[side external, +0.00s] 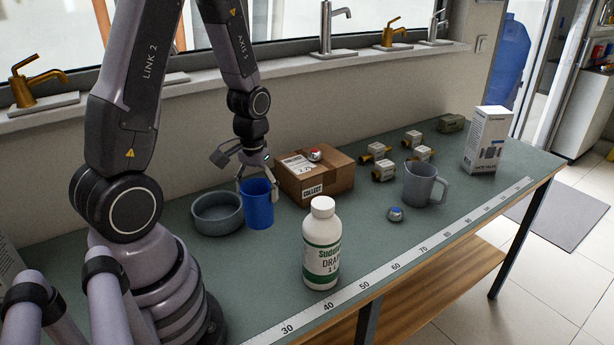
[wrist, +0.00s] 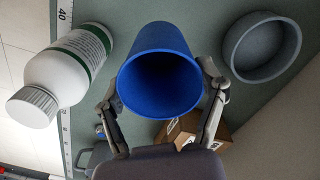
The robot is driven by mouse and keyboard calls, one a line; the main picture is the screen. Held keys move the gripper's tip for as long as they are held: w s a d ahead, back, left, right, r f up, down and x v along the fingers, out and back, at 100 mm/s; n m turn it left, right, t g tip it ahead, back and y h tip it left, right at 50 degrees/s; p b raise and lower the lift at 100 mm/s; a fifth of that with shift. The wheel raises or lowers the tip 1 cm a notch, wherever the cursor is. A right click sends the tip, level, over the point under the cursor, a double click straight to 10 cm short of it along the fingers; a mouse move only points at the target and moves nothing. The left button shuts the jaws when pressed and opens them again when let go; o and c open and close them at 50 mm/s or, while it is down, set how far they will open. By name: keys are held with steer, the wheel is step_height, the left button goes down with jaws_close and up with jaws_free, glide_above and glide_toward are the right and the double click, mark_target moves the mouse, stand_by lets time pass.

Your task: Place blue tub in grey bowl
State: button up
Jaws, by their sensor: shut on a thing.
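The blue tub (side external: 258,205) is upright just to the right of the grey bowl in the side external view. In the wrist view the tub (wrist: 160,60) fills the middle, its open mouth facing the camera. My gripper (side external: 257,178) is above the tub with its fingers on the tub's sides; it also shows in the wrist view (wrist: 160,95), one finger on each side, shut on the tub. The grey bowl (side external: 217,222) stands on the bench and looks empty; it is at the upper right in the wrist view (wrist: 235,52). I cannot tell whether the tub touches the bench.
A white bottle (side external: 321,250) stands in front, right of the tub. A cardboard box (side external: 328,184) with a red-topped knob is close behind the tub. A grey jug (side external: 420,184), brass valves (side external: 383,170) and a white carton (side external: 487,140) stand farther right. The wall is behind.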

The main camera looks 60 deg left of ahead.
mark_target(215, 195)
steer(key=s+a+f+n, duration=0.1)
steer(key=s+a+f, duration=0.1)
steer(key=a, duration=0.8)
steer(key=s+a+f+n, duration=0.1)
steer(key=a+f, duration=0.1)
steer(key=a, duration=0.7)
steer(key=f, duration=0.2)
steer(key=a+f, duration=0.1)
steer(key=f, duration=0.4)
steer(key=shift+s+a, duration=0.2)
steer(key=shift+s, duration=0.1)
steer(key=shift+f, duration=0.35)
steer(key=shift+f, duration=0.1)
steer(key=o, duration=1)
